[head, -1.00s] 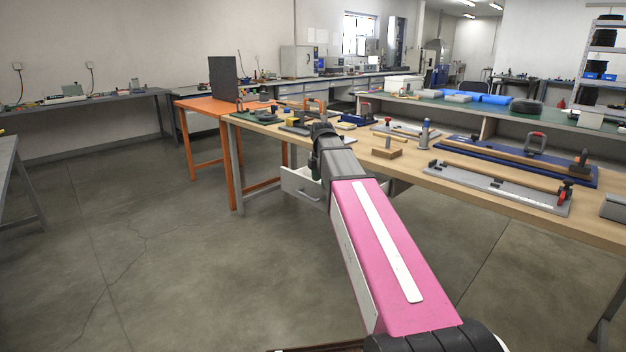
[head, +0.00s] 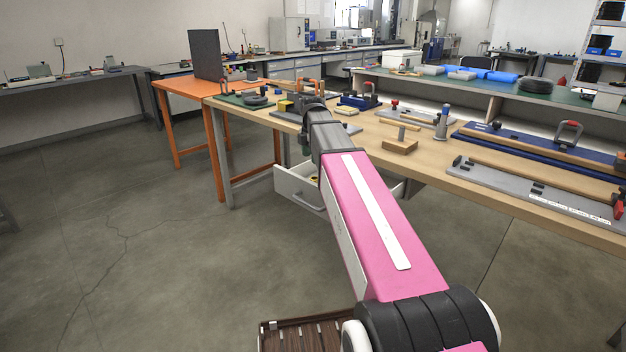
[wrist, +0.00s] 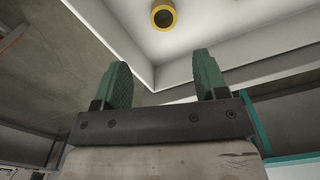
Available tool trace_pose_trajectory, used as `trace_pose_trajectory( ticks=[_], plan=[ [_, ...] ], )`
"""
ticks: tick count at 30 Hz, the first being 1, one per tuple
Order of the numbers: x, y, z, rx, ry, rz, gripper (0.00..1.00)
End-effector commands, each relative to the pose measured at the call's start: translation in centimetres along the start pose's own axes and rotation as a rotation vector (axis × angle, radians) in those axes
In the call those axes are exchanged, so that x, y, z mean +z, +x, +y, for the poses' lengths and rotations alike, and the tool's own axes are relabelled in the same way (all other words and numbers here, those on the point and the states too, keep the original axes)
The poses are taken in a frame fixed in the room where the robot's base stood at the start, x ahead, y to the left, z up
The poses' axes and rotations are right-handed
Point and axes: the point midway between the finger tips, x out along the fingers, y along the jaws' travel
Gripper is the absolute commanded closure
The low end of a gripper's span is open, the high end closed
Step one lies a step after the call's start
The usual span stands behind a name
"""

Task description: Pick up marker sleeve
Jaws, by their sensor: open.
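A short yellow ring with a dark centre, which looks like the marker sleeve (wrist: 163,15), stands in a white open drawer (wrist: 205,50) at the top of the wrist view. In the head view a small yellow bit of it (head: 314,178) shows inside the drawer (head: 297,190), under the wooden table. My gripper (wrist: 163,75) has two green fingers spread apart with nothing between them. The sleeve lies beyond the fingertips, roughly centred between them, with a gap. In the head view my arm hides most of the gripper above the drawer.
The wooden table (head: 480,195) above the drawer carries a wooden block with a peg (head: 399,143), a grey fixture board (head: 530,190) and a blue one (head: 540,150). An orange table (head: 190,87) stands to the left. The floor at left is clear.

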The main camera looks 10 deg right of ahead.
Motion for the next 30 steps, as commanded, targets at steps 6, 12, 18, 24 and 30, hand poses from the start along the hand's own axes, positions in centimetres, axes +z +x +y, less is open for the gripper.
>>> trace_pose_trajectory(
  ticks=[6, 12, 18, 24, 30],
  plan=[
    [0.0, 2.9, -0.1, -0.002, 0.000, 0.001, 0.34],
    [0.1, 4.9, -0.1, -0.001, 0.000, 0.000, 0.34],
    [0.3, 6.0, -0.3, 0.000, 0.000, 0.000, 0.34],
    [0.8, 8.6, -0.7, -0.001, 0.000, 0.000, 0.34],
    [0.8, 10.1, -0.6, 0.000, 0.000, 0.000, 0.34]
  ],
)
